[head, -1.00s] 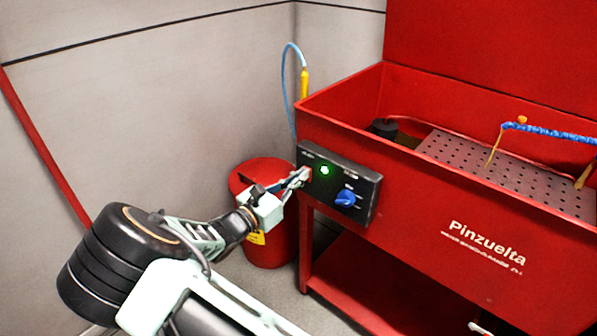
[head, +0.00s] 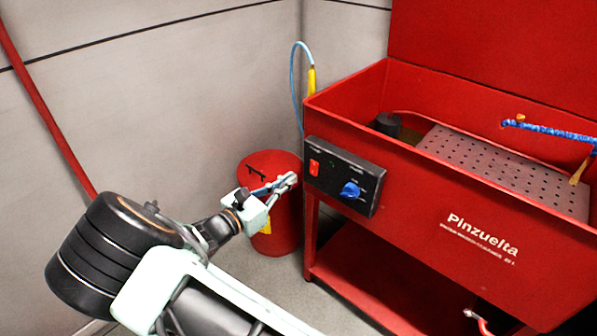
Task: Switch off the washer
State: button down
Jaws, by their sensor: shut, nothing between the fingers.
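The washer (head: 420,185) is a red open tub on legs with the name Pinzuelta on its front. A black control panel (head: 333,193) is on its front at the left end. The panel carries a red switch (head: 314,167) at its upper left and a blue knob (head: 351,190) to the right. No green light shows on the panel. My gripper (head: 291,180) is shut and empty. In the picture its tips are just left of the panel, in front of the red bin, and look apart from the switch.
A red bin (head: 276,225) with a yellow label stands left of the washer. A blue hose with a yellow nozzle (head: 311,80) hangs behind it. A perforated tray (head: 500,165) and a blue segmented hose (head: 550,129) are in the tub. The grey floor is bare in front of the bin.

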jog(key=v, duration=0.6)
jog(key=shift+r+p, duration=0.3)
